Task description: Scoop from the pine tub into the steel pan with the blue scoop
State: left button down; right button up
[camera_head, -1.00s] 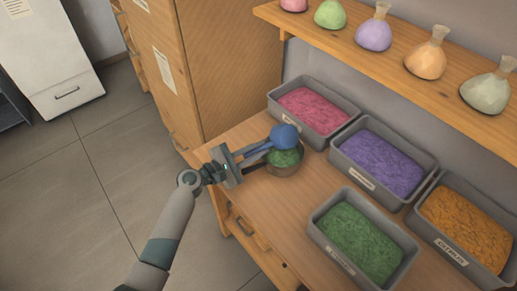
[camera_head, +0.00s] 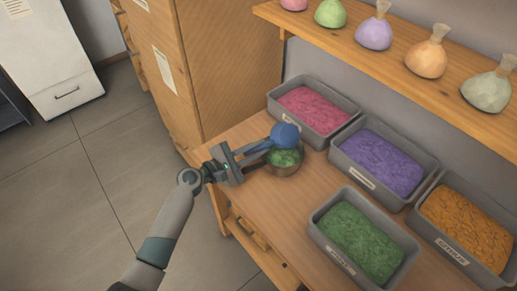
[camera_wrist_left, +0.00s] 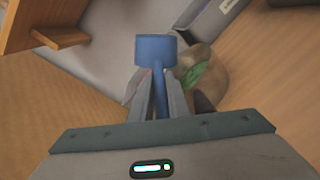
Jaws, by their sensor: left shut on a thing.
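My left gripper (camera_head: 246,159) is shut on the handle of the blue scoop (camera_head: 285,136). The scoop's head is held above the far side of the steel pan (camera_head: 288,171). Its inside is hidden, so I cannot tell whether it holds anything. The round pan stands on the table and has green material in it. In the left wrist view the scoop (camera_wrist_left: 155,50) stands out beyond the fingers, with the pan (camera_wrist_left: 217,75) beside and behind it. The pine tub (camera_head: 327,245), a grey tub of green material with a hard-to-read label, stands at the front. My right gripper is out of view.
Grey tubs of pink (camera_head: 313,105), purple (camera_head: 382,161) and orange (camera_head: 467,228) material stand along the wall. A wooden cabinet (camera_head: 215,65) rises behind the pan. Bare table (camera_head: 280,209) lies between pan and pine tub.

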pick_arm(q)
jog(key=shift+s+r+m+b, duration=0.15)
jog(key=shift+m+b, duration=0.45)
jog(key=shift+m, duration=0.2)
jog(key=shift+s+d+r, duration=0.15)
jog(key=shift+s, duration=0.05)
jog(key=shift+r+m, duration=0.1)
jog(key=shift+m, duration=0.3)
jog(key=shift+s+d+r+m, duration=0.1)
jog(key=shift+r+m, duration=0.05)
jog(key=shift+m, duration=0.15)
jog(key=m, duration=0.1)
jog(key=s+d+r+m+p, duration=0.1)
jog(key=m, duration=0.1)
jog(key=shift+y, duration=0.4)
jog(key=m, duration=0.1)
jog(key=r+m, duration=0.1)
jog(key=s+d+m+p, duration=0.1)
jog(key=m, duration=0.1)
jog(key=shift+r+t, duration=0.25)
jog(key=shift+t, duration=0.15)
jog(key=m, duration=0.2)
jog(key=s+d+r+m+p, duration=0.1)
jog(key=m, duration=0.2)
jog(key=s+d+m+t+p, duration=0.1)
jog(key=m, duration=0.2)
jog(key=shift+s+d+r+y, duration=0.1)
jog(key=shift+r+y, duration=0.15)
jog(key=shift+y, duration=0.05)
